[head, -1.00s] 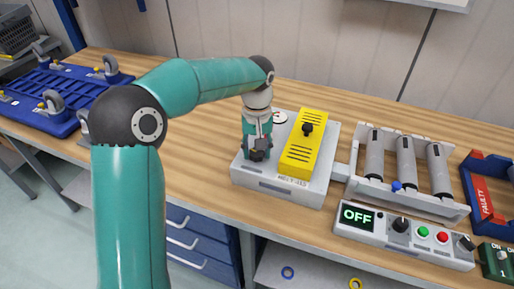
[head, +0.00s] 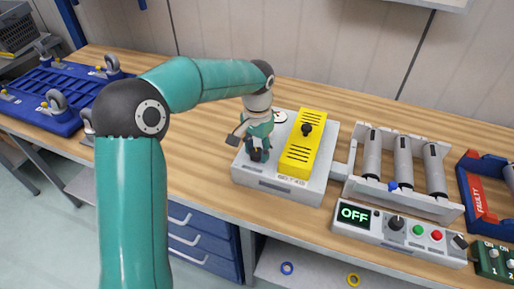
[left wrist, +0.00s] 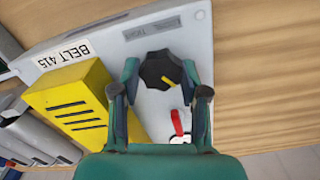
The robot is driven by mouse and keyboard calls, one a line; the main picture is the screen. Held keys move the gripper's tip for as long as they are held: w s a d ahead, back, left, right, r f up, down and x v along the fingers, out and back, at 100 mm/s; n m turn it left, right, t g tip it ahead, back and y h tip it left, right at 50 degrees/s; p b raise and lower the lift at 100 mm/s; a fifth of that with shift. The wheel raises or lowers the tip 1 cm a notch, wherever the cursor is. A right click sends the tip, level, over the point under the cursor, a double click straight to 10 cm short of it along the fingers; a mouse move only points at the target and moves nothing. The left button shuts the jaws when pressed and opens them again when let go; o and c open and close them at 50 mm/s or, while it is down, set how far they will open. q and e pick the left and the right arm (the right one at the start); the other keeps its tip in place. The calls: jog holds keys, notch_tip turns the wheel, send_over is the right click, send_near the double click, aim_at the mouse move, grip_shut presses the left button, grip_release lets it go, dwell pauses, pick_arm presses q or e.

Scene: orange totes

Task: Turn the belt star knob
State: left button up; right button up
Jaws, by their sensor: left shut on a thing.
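The black star knob (left wrist: 160,70) with a yellow mark sits on the light grey belt unit (left wrist: 200,40), which is labelled BELT 415. My left gripper (left wrist: 162,76) points down with a finger on either side of the knob and is shut on it. In the head view my left gripper (head: 257,153) stands over the left part of the grey unit (head: 274,189) and mostly hides the knob. My right gripper is not in view.
A yellow slotted cover (head: 304,146) stands right of the gripper. A white dial with a red pointer (left wrist: 177,122) is close by. A roller conveyor (head: 404,165) and a control box reading OFF (head: 398,230) are to the right. The bench (head: 190,135) left of the unit is clear.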

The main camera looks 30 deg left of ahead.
aim_at(257, 152)
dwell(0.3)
pick_arm(q)
jog(key=o, duration=1.1)
jog(key=shift+o, duration=0.2)
notch_tip(257, 152, up, 12)
